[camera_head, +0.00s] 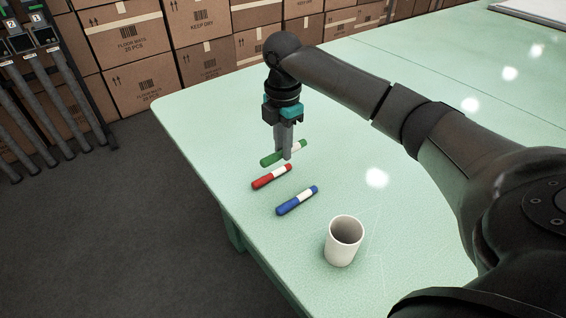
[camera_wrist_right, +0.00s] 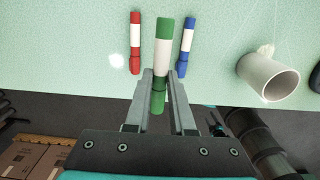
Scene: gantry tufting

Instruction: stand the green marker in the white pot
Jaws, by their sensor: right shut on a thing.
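The green marker (camera_head: 271,160) has a white band and is at my right gripper (camera_head: 285,152) in the head view, above the far left part of the table. In the right wrist view the green marker (camera_wrist_right: 160,60) is between the two fingers of my right gripper (camera_wrist_right: 164,88), which is shut on it. The white pot (camera_head: 341,250) stands upright near the table's front edge, its dark inside seen empty in the head view. It also shows in the right wrist view (camera_wrist_right: 262,76). My left gripper is not in view.
A red marker (camera_head: 265,179) and a blue marker (camera_head: 290,205) lie on the green table (camera_head: 210,135) between my right gripper and the pot. Stacked cardboard boxes (camera_head: 140,80) stand behind the table. The table's right side is largely clear.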

